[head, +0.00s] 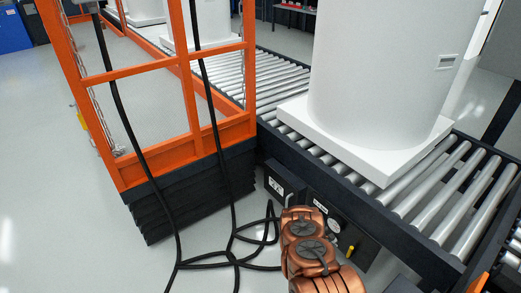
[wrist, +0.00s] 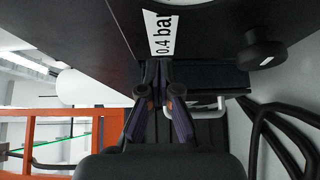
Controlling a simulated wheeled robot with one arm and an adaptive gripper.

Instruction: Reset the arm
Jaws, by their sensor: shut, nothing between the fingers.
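My copper-coloured arm (head: 309,250) reaches in from the bottom of the head view toward the dark control boxes below the roller conveyor. My gripper (wrist: 158,66) shows in the wrist view with its two fingers close together, shut and empty. It is just in front of a dark panel (wrist: 110,30) with a white label (wrist: 160,34) reading "0.4 bar". Whether the fingertips touch the panel I cannot tell. In the head view the gripper itself is hidden by the arm.
A large white tank (head: 385,70) stands on the conveyor rollers (head: 440,205). An orange lift cage (head: 160,158) stands at left. Black hoses (head: 205,265) lie on the floor beside the arm. A knob (wrist: 263,52) and a pale handle (wrist: 207,106) are near the gripper. Floor at left is clear.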

